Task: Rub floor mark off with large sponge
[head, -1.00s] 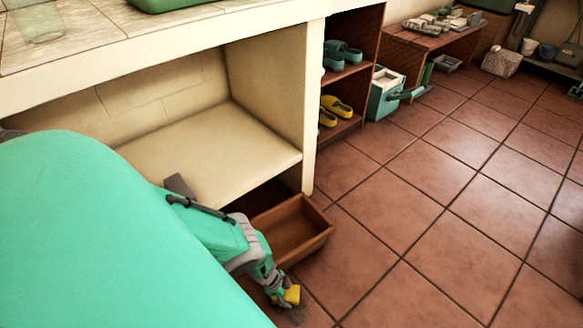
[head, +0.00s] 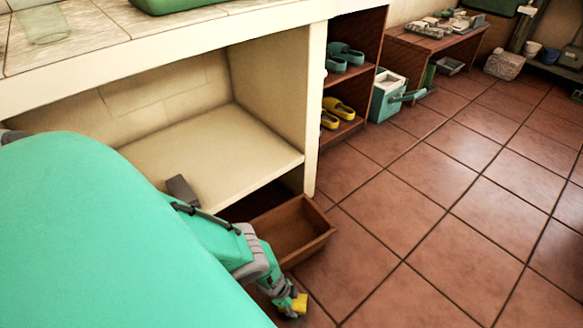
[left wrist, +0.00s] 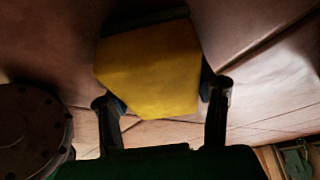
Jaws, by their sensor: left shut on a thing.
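My left gripper (head: 290,304) is low over the floor tiles beside the wooden box, at the bottom of the head view. It is shut on a yellow sponge (head: 300,302). In the left wrist view the sponge (left wrist: 148,70) fills the space between the two dark fingers, with tiles behind it. I cannot tell whether the sponge touches the floor. No floor mark shows clearly now; the gripper and arm hide part of the floor there. My right gripper is out of view.
An open wooden box (head: 318,246) stands close beside my left forearm, under the cream shelf (head: 210,150). Shoes sit on a rack (head: 350,72), with a teal and white box (head: 388,95) beyond. The tiled floor (head: 430,230) to the right is clear.

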